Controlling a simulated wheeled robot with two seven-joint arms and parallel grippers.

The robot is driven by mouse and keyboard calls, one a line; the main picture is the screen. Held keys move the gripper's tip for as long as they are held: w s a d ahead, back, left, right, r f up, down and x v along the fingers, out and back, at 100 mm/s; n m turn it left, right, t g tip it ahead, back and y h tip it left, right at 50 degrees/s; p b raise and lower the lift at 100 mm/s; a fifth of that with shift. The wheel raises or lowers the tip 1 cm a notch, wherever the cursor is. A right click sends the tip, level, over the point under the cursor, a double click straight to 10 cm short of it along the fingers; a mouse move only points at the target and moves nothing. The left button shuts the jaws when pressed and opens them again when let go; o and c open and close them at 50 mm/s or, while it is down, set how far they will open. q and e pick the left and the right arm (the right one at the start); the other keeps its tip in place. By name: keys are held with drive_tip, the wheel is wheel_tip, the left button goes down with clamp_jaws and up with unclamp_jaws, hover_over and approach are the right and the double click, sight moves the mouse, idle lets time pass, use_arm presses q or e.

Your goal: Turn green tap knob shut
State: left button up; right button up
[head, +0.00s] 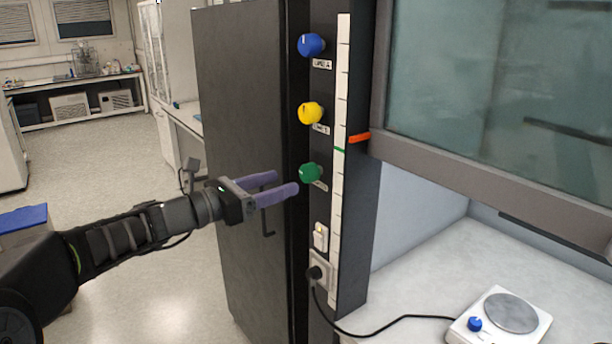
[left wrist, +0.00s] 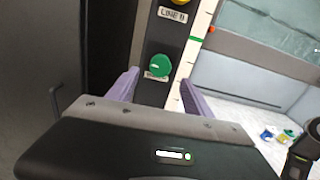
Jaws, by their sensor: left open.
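The green tap knob (head: 311,173) is the lowest of three round knobs on the dark post beside the fume hood. A small pale mark shows on its face, and a label sits just below it. My left gripper (head: 287,182) is open and empty, its two purple fingers pointing at the post just left of the green knob, apart from it. In the left wrist view the green knob (left wrist: 159,66) lies ahead, between and beyond the two fingertips (left wrist: 158,83).
A yellow knob (head: 310,113) and a blue knob (head: 311,45) sit above on the same post. Below are a switch (head: 321,237) and a plugged-in black cable (head: 384,327) running to a white hotplate (head: 500,318). The hood sash (head: 500,100) stands to the right.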

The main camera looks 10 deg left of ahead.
sight(304, 176)
use_arm(q)
drive_tip(key=shift+w+d, duration=0.1)
drive_tip(key=p+x, duration=0.2)
drive_tip(key=x, duration=0.4)
drive_tip(key=shift+w+d, duration=0.15)
drive_tip(key=shift+w, duration=0.05)
drive_tip(key=shift+w+d, duration=0.3)
drive_tip(key=shift+w, duration=0.15)
clamp_jaws()
